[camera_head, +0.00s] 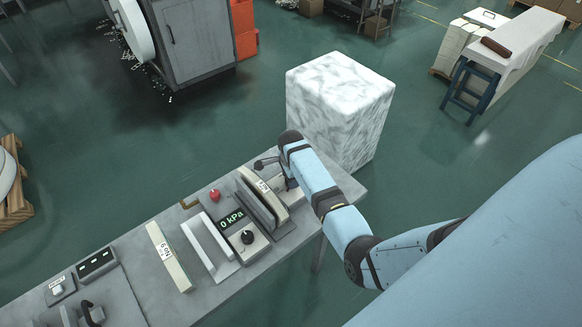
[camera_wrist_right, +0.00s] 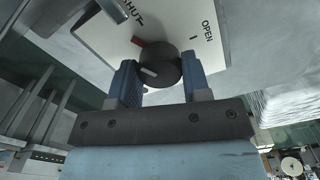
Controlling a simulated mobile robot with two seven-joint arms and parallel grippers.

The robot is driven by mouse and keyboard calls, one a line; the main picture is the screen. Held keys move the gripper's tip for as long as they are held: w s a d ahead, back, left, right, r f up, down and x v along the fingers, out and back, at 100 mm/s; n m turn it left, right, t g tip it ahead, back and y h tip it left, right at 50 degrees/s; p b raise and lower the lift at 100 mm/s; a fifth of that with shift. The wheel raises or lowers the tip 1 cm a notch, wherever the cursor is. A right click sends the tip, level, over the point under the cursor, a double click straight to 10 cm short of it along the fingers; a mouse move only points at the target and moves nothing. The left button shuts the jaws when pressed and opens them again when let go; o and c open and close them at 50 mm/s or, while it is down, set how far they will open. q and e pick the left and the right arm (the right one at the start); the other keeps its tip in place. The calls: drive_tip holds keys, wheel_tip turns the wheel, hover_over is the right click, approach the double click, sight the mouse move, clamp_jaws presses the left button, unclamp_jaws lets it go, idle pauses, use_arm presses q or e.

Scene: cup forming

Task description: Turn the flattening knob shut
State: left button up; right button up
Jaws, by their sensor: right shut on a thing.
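The flattening knob (camera_wrist_right: 162,69) is round and dark, on a pale plate (camera_wrist_right: 105,38) marked SHUT and OPEN, in the right wrist view. A red pointer (camera_wrist_right: 137,41) sticks out at its upper left, on the SHUT side and clear of the OPEN tick. My right gripper (camera_wrist_right: 152,82) is shut on the knob, with a blue finger on either side. In the head view my right wrist reaches down at the far end of the bench, and my arm hides the knob and fingers there. My left gripper is out of view.
The grey bench (camera_head: 150,267) holds a display unit (camera_head: 246,241) reading 0 kPa with a black knob, a red button (camera_head: 214,195), upright plates (camera_head: 257,202) and a labelled strip (camera_head: 168,256). A white marbled block (camera_head: 338,110) stands just behind the bench's far end.

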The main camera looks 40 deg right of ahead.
drive_tip(key=m, duration=0.5)
drive_tip(key=shift+m, duration=0.3)
drive_tip(key=shift+r, duration=0.1)
idle(0.3)
drive_tip(key=o, duration=0.9)
wheel_tip(320, 180, up, 14)
drive_tip(key=shift+f+b, duration=0.1)
drive_tip(key=shift+b, duration=0.75)
